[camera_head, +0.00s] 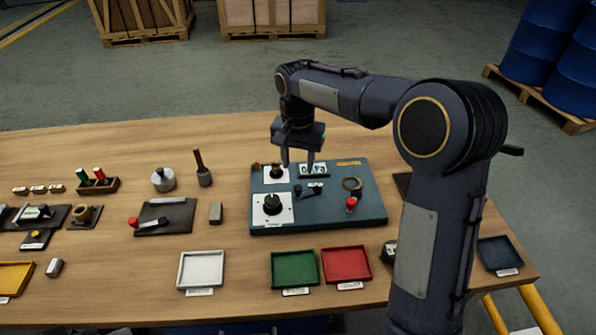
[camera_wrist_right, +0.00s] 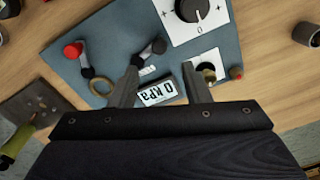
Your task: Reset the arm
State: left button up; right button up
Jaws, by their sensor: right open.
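My right arm (camera_head: 430,230) comes in from the right and reaches over the table. Its gripper (camera_head: 298,165) hangs with its fingers down over the back of the blue-grey control panel (camera_head: 330,212). In the right wrist view the fingers (camera_wrist_right: 160,72) are spread with nothing between them. A white display (camera_wrist_right: 157,92) reading "0 kPa" shows beyond the gap. Whether the fingertips touch the panel cannot be told. The panel has a black dial (camera_head: 272,204), a red-knobbed lever (camera_head: 351,204) and a ring (camera_head: 352,184). My left gripper is out of view.
White (camera_head: 201,269), green (camera_head: 294,268) and red (camera_head: 346,264) trays lie in front of the panel. A dark plate with a red-knobbed lever (camera_head: 150,222) and small parts stand at left. A dark blue tray (camera_head: 499,252) is at right. The table behind the panel is largely clear.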

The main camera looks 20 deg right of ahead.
jog(key=shift+r, duration=0.25)
jog(key=shift+s+d+r, duration=0.1)
jog(key=shift+s, duration=0.05)
jog(key=s+d+r+n+t+y, duration=0.1)
jog(key=s+d+r+y, duration=0.1)
jog(key=s, duration=0.6)
jog(key=s+d+r+n+t+y, duration=0.1)
jog(key=s+r+n+t, duration=0.1)
jog(key=s, duration=0.5)
jog(key=s+a+f+n+t, duration=0.1)
jog(key=s+f, duration=0.1)
jog(key=s, duration=0.4)
jog(key=s+a+f+n+t, duration=0.1)
jog(key=s+f, duration=0.1)
jog(key=s, duration=0.5)
jog(key=shift+a+n+t+y, duration=0.3)
jog(key=shift+y, duration=0.1)
